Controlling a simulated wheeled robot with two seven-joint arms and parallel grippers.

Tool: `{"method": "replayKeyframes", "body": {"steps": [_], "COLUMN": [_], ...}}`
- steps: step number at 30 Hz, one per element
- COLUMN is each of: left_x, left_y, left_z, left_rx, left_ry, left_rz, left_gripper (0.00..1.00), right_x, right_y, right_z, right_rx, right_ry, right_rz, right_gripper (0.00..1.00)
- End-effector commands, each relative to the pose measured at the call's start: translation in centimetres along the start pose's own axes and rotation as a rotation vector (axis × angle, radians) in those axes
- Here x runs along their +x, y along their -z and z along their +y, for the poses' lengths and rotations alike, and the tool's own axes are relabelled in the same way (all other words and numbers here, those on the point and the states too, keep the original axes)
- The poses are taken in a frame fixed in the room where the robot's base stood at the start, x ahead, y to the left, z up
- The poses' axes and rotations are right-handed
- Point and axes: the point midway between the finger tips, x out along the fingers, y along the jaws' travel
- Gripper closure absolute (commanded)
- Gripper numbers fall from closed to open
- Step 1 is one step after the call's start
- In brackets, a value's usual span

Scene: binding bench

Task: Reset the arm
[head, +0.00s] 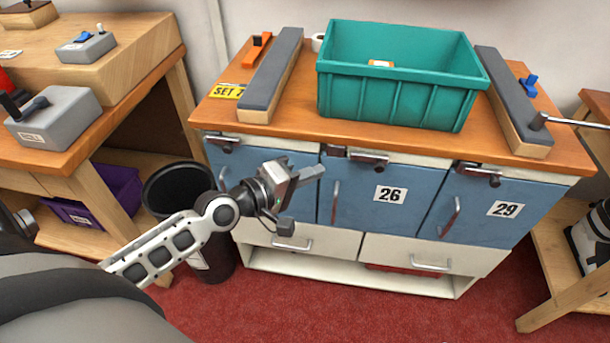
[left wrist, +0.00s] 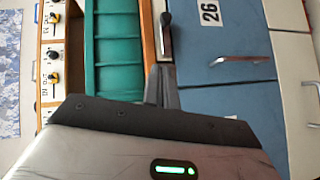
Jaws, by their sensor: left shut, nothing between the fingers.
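My left gripper (head: 312,173) is shut and empty. It is held in the air in front of the blue cabinet doors, below the bench top, and touches nothing that I can see. In the left wrist view its closed fingers (left wrist: 161,84) point towards the cabinet front, between the teal crate and the blue door marked 26. My left arm comes in from the lower left of the head view. My right gripper is not in view.
A teal crate (head: 395,98) stands on the wooden bench top between two grey-topped bars (head: 273,75) (head: 512,100). Below are blue doors (head: 388,200) with latches and handles. A black bin (head: 178,190) stands left of the cabinet. A side bench (head: 85,150) stands at left.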

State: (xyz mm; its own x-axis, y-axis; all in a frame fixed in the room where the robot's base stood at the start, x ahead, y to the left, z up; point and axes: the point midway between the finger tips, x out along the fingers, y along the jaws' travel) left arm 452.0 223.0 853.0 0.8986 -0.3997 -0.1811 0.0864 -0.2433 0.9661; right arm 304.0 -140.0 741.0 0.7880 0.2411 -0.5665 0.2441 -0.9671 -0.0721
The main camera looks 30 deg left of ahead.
Motion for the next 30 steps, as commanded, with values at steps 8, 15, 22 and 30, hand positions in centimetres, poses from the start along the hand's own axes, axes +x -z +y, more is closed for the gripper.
{"method": "replayKeyframes", "body": {"steps": [8, 15, 22, 30], "left_x": [-1.4, -1.3, -1.3, -3.8], "left_y": [0.0, 0.0, -0.2, -8.4], "left_z": [0.0, 0.0, -0.1, -5.8], "left_rx": [0.001, 0.001, 0.008, 0.506], "left_ry": [0.0, 0.0, 0.003, 0.17], "left_rz": [0.0, 0.0, -0.001, -0.083], "left_gripper": [1.0, 1.0, 1.0, 1.0], "right_x": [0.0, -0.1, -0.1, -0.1], "right_y": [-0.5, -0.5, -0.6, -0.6], "right_z": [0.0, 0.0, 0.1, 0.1], "right_rx": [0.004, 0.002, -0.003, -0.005], "right_ry": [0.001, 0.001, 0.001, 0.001], "right_rz": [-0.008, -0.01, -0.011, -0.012], "right_gripper": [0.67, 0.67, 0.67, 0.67]}}
